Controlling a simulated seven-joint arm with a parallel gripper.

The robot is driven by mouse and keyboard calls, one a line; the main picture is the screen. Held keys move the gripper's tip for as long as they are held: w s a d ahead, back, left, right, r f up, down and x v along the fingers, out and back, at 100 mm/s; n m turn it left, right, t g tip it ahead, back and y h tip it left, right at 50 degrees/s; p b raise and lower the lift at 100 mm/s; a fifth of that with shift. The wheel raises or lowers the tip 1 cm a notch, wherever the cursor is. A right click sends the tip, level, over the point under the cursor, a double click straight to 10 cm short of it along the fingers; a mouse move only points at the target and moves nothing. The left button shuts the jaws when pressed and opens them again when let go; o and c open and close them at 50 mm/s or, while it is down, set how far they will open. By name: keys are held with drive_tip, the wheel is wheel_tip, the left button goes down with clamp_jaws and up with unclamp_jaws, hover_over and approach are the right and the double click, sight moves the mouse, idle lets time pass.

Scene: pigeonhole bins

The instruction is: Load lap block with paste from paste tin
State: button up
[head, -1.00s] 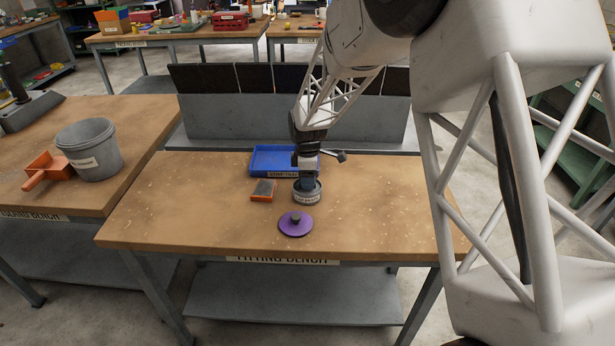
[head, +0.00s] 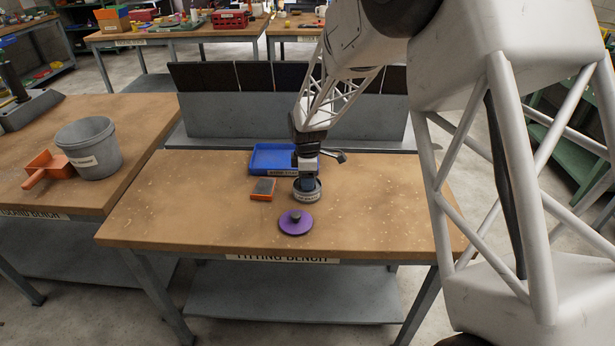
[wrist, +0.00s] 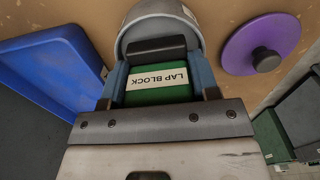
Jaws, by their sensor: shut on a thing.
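My gripper (wrist: 161,88) is shut on the lap block (wrist: 160,80), a green block with a white label that reads LAP BLOCK in the wrist view. The block's dark far end is at the mouth of the round grey paste tin (wrist: 133,28). In the head view my gripper (head: 307,183) is directly over the paste tin (head: 306,195), with its lower end at the tin's rim.
A blue tray (head: 272,159) stands behind the tin, close to my gripper. A small orange and grey block (head: 263,189) lies left of the tin. The fitting bench (head: 180,205) is clear at left. A grey bucket (head: 90,150) stands on the left bench.

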drive_tip(key=shift+f, duration=0.3)
drive_tip(key=o, duration=1)
drive_tip(key=c, duration=0.4)
drive_tip(key=shift+r, duration=0.2)
drive_tip(key=shift+c, duration=0.2)
drive_tip(key=c, duration=0.7)
drive_tip(key=shift+o, duration=0.2)
idle(0.4)
